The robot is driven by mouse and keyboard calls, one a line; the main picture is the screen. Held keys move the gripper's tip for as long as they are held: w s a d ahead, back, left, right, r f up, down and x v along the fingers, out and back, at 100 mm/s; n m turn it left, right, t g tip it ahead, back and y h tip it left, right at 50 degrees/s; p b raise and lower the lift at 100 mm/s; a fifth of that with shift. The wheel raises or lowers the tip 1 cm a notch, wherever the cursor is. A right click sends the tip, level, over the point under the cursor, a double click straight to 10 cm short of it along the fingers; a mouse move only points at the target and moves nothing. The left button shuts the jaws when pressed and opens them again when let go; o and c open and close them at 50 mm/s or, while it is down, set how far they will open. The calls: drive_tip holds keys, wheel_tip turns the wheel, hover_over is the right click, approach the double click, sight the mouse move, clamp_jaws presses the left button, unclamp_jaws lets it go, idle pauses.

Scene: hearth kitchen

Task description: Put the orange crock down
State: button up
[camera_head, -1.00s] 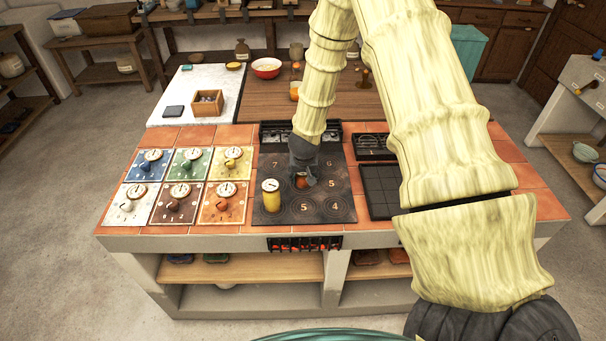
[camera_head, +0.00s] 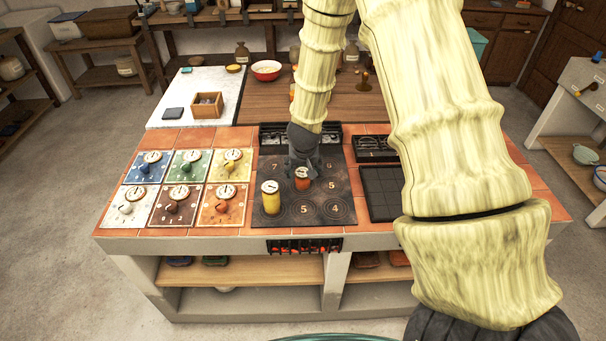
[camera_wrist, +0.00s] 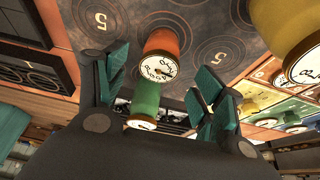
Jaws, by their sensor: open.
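The orange crock (camera_head: 302,184) stands upright on the dark hob plate (camera_head: 340,178), near its middle. My gripper (camera_head: 304,166) is open, just behind and above the crock in the head view. In the wrist view the open fingers (camera_wrist: 157,88) spread apart, and the orange crock (camera_wrist: 160,42) stands beyond them with its dial lid showing. A green crock (camera_wrist: 145,98) shows between the fingers in the wrist view; my gripper seems to hide it in the head view.
A yellow crock (camera_head: 271,198) stands on the plate left of the orange one. Coloured dial panels (camera_head: 182,188) lie further left. A dark grid tray (camera_head: 385,192) is on the right. A wooden board (camera_head: 345,103) and small open box (camera_head: 206,104) lie behind. The plate's front right is clear.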

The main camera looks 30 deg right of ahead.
drive_tip(key=v, duration=0.6)
drive_tip(key=shift+b, duration=0.4)
drive_tip(key=shift+s, duration=0.1)
